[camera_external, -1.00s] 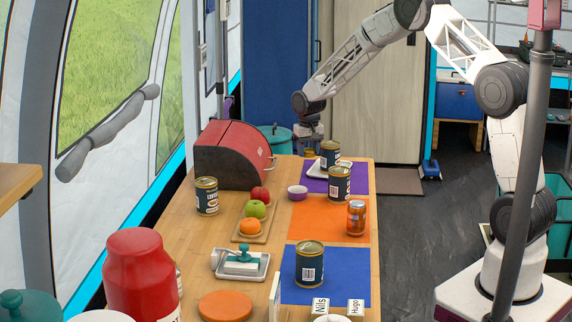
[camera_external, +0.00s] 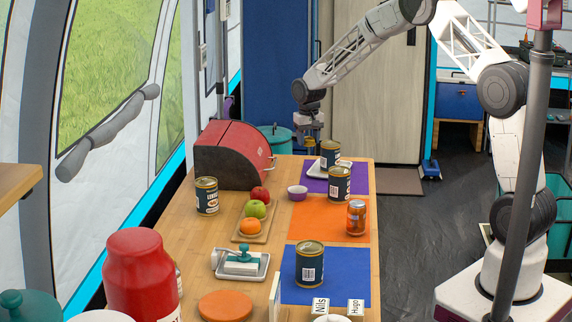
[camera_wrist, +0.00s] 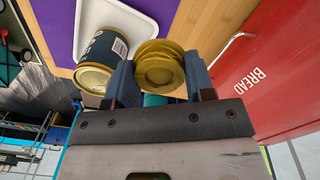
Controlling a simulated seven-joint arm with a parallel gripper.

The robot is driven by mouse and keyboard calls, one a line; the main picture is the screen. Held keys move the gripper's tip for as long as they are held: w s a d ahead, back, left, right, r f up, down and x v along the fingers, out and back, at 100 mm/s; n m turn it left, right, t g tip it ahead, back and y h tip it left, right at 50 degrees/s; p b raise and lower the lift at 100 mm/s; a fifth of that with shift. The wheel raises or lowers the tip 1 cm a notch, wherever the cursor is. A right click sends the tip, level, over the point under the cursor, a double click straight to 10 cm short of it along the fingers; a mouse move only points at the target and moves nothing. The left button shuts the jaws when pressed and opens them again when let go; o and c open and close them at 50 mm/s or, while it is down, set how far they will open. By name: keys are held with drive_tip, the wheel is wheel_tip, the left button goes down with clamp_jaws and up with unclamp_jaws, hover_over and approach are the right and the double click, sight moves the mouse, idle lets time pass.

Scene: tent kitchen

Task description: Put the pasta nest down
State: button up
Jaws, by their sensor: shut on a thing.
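The pasta nest (camera_wrist: 160,70) is a yellow coiled ring between the two blue fingers of my gripper (camera_wrist: 163,84) in the wrist view. My gripper is shut on it. In the external view my gripper (camera_external: 310,148) hangs at the far end of the table, behind the purple mat (camera_external: 350,184); the nest is too small there to make out clearly. In the wrist view a dark can (camera_wrist: 106,58) is beside the left finger, with a white tray (camera_wrist: 88,14) behind it on the purple mat.
The red bread bin (camera_external: 232,152) stands left of my gripper. More cans stand on the mats, one (camera_external: 339,184) on the purple mat's front edge. Fruit (camera_external: 255,209) on a board and an orange jar (camera_external: 356,217) are nearer the front.

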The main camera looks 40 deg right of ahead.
drive_tip(key=shift+s+a+r+m, duration=0.35)
drive_tip(key=shift+s+m, duration=0.05)
drive_tip(key=shift+s, duration=0.1)
drive_tip(key=s+a+m, duration=0.5)
drive_tip(key=s+m, duration=0.2)
drive_tip(key=s, duration=0.5)
drive_tip(key=s+a+m, duration=0.4)
drive_tip(key=s+m, duration=0.3)
drive_tip(key=s, duration=0.5)
drive_tip(key=f, duration=0.7)
drive_tip(key=shift+w+f, duration=0.3)
drive_tip(key=shift+w, duration=0.15)
drive_tip(key=w, duration=0.5)
drive_tip(key=w+a+f, duration=0.1)
drive_tip(key=w, duration=0.4)
drive_tip(key=w+a, duration=0.1)
drive_tip(key=w, duration=0.4)
drive_tip(key=shift+w+a+f, duration=0.15)
drive_tip(key=shift+w+f, duration=0.1)
drive_tip(key=shift+w, duration=0.05)
